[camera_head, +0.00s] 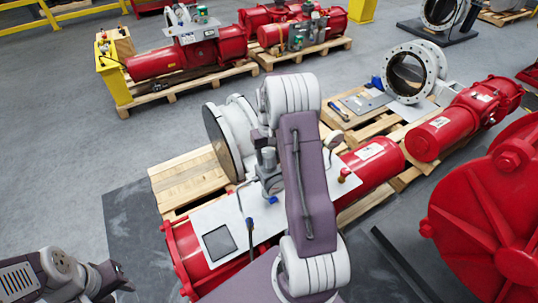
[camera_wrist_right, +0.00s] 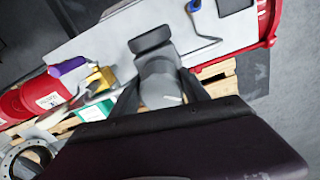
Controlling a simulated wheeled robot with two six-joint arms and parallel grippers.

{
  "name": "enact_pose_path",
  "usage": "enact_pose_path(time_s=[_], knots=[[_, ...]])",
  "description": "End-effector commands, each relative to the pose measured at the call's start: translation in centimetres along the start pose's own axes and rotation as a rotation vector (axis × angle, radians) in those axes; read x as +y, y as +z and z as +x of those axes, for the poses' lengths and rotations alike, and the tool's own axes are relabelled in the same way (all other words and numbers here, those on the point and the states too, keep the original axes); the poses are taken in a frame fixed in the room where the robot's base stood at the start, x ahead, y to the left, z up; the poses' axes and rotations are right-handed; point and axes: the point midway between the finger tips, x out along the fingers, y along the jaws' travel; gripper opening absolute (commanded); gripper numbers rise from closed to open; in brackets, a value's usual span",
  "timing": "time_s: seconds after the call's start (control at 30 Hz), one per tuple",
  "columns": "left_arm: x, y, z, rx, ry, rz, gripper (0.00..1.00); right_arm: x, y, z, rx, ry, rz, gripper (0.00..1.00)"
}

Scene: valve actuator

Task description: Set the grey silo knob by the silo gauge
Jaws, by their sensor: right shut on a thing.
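The grey knob (camera_wrist_right: 160,88) is a rounded grey cylinder on the white panel (camera_head: 205,219). In the right wrist view my right gripper (camera_wrist_right: 163,80) has its dark fingers on either side of the knob and is shut on it. In the head view my right arm crosses in front and hides much of this spot. A small round dial (camera_head: 333,141) stands to the right of my arm; its face cannot be read, and I cannot tell whether it is the silo gauge. My left gripper (camera_head: 119,275) is at the lower left, away from the panel; its finger opening is unclear.
The panel lies over a red actuator (camera_head: 375,163) on a wooden pallet (camera_head: 185,180). A blue-ended lever (camera_head: 250,226) and a dark square (camera_head: 217,241) are on the panel. A large red housing (camera_head: 485,215) stands at the right. Grey floor is free at the left.

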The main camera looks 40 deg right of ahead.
Motion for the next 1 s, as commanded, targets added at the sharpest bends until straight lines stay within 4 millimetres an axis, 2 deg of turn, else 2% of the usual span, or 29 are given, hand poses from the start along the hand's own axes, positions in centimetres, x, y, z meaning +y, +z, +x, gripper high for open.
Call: enact_pose_path(time_s=[0.6, 1.0], knots=[[0.0, -0.1, -1.3, 0.0, 0.0, 0.0, 0.36, -0.1, -0.4, -0.4, 0.013, -0.001, 0.565, 0.13], [0.0, -0.2, -1.6, 0.0, 0.0, 0.0, 0.36, -0.2, -0.5, -0.4, 0.014, -0.002, 0.796, 0.13]])
